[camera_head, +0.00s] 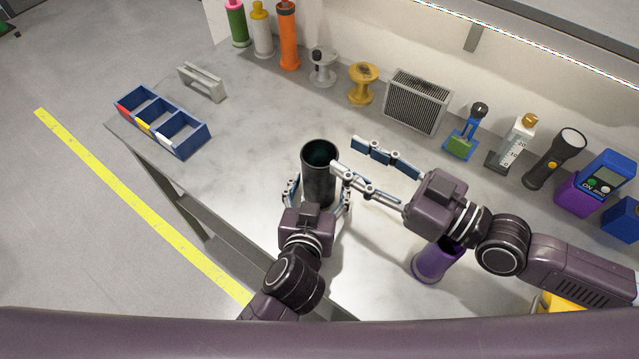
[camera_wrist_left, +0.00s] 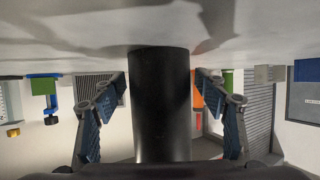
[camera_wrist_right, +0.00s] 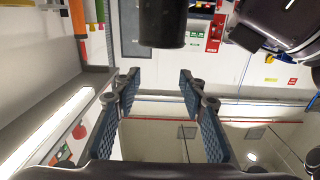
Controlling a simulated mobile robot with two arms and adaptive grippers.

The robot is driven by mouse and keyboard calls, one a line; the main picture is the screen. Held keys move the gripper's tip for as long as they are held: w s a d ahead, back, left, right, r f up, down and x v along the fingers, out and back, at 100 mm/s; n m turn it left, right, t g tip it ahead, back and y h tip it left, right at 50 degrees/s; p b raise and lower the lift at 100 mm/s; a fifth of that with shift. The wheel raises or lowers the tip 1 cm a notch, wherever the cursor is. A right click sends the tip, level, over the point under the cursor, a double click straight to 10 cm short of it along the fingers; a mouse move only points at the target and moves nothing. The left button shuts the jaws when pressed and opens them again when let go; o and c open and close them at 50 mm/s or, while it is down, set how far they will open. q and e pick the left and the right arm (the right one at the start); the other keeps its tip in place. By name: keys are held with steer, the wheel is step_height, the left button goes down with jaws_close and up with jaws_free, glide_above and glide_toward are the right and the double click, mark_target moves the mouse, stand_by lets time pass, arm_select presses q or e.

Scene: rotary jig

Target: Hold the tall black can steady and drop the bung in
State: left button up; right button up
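The tall black can (camera_head: 319,185) stands upright on the bench, its mouth facing up with a dark teal interior. In the left wrist view the can (camera_wrist_left: 161,105) is between the fingers of my left gripper (camera_wrist_left: 161,85), with narrow gaps seemingly showing at both sides; contact is hard to judge. My right gripper (camera_head: 350,158) is open by the can's mouth. In the right wrist view nothing is between its fingertips (camera_wrist_right: 160,78), and the can (camera_wrist_right: 163,22) lies beyond them. I see no bung outside the can; whether it is inside is unclear.
A purple container (camera_head: 434,264) stands beneath my right arm. A blue compartment tray (camera_head: 186,147) is at the left bench edge. Spools, a grille box (camera_head: 417,101), a torch (camera_head: 555,158) and other items line the back.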

arm_select(q)
steer(key=v, duration=1.2)
steer(key=shift+s+a+f, duration=0.1)
